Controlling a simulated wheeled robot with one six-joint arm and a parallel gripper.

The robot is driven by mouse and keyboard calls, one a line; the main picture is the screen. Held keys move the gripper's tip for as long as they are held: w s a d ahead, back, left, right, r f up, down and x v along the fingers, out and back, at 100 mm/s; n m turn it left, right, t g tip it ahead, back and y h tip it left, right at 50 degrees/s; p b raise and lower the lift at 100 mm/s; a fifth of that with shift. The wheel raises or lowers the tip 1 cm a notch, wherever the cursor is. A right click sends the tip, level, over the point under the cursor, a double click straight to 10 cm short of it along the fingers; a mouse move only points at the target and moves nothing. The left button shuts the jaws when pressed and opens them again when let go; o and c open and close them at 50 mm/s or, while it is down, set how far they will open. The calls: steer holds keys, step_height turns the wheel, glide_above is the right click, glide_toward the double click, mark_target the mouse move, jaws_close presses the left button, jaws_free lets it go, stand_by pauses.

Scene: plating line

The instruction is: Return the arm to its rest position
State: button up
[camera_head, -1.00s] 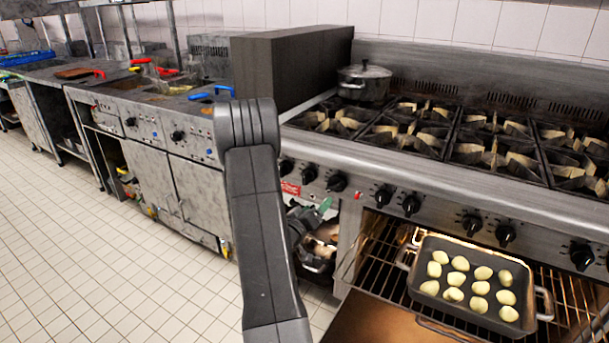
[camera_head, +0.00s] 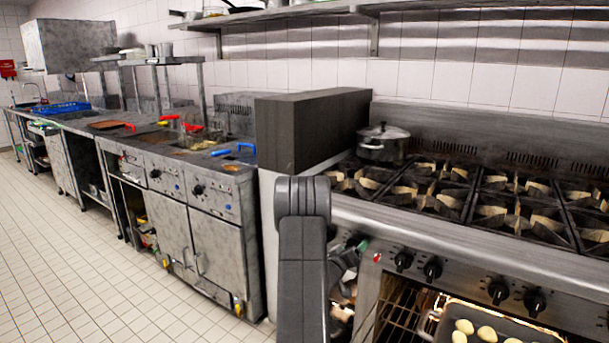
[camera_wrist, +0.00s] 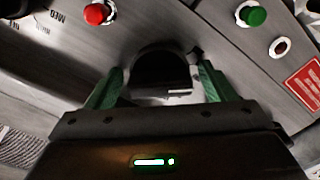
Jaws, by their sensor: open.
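My arm (camera_head: 302,250) rises in the lower middle of the head view, in front of the range. My gripper (camera_wrist: 160,78) shows two green fingers spread apart in the wrist view, with nothing held between them. A black, rounded part, likely a range knob (camera_wrist: 162,72), shows behind the gap; I cannot tell how far off it is. In the head view my gripper is mostly hidden behind my arm; only a bit of green shows by the range front.
A dark tray (camera_head: 436,328) with several pale rounds sits in the open oven at lower right, cut off by the picture edge. A lidded pot (camera_head: 383,143) stands on the range (camera_head: 470,235). The tiled floor (camera_head: 80,260) at left is clear.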

steer(key=v, duration=1.4)
steer(key=x, duration=1.3)
steer(key=shift+w+d, duration=0.15)
steer(key=shift+d, duration=0.05)
steer(key=shift+w+d+f, duration=0.1)
steer(key=shift+w+f, duration=0.05)
steer(key=shift+w, duration=0.15)
steer(key=shift+s+m+b, duration=0.1)
steer(key=shift+m+b, duration=0.5)
steer(key=shift+m, duration=0.5)
steer(key=m+b, duration=0.1)
steer(key=m, duration=0.2)
steer(key=m+b, duration=0.2)
steer(key=m, duration=0.3)
steer(key=shift+m+b, duration=0.3)
steer(key=shift+b, duration=0.05)
steer(key=m+b, duration=0.1)
steer(key=m, duration=0.4)
steer(key=shift+b, duration=0.4)
steer(key=m, duration=0.4)
steer(key=shift+b, duration=0.4)
